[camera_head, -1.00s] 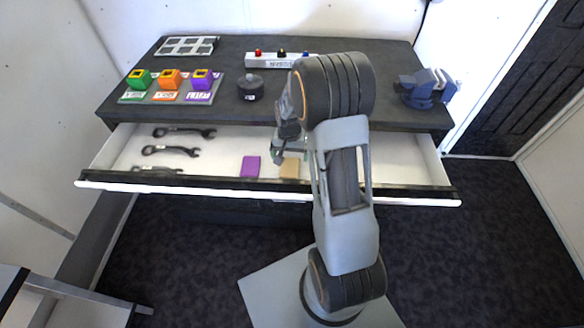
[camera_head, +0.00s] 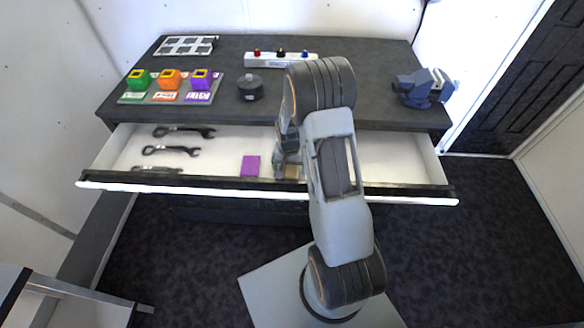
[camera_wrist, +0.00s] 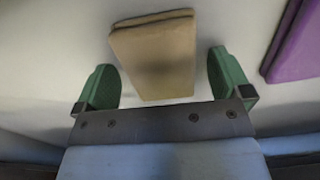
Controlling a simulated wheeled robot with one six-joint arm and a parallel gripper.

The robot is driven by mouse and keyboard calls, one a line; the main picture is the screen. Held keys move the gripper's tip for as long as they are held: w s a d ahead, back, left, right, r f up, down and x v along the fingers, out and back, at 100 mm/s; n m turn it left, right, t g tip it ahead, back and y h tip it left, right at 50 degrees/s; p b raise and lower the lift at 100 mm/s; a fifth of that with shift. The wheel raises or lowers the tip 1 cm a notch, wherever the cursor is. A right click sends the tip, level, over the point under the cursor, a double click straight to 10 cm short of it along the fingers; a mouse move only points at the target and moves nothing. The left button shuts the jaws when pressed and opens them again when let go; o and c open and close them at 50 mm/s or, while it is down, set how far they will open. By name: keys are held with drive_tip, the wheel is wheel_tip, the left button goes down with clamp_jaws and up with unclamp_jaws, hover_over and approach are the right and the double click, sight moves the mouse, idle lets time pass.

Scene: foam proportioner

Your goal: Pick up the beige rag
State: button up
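The beige rag (camera_wrist: 155,55) is a flat folded block on the light drawer floor in the wrist view. In the head view the beige rag (camera_head: 292,172) is mostly hidden behind my gripper. My gripper (camera_wrist: 160,75) has two green fingers spread apart, one on each side of the rag's near part, with visible gaps to it. The fingers are open and hold nothing. In the head view my gripper (camera_head: 285,160) is down inside the open drawer. I cannot tell how high the fingertips are above the drawer floor.
A purple rag (camera_head: 250,166) lies left of the beige one; it also shows in the wrist view (camera_wrist: 298,45). Several dark wrenches (camera_head: 172,150) lie in the drawer's left part. The drawer's front edge (camera_head: 200,190) is close. The drawer's right part is clear.

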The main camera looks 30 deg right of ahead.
drive_tip(key=c, duration=0.9)
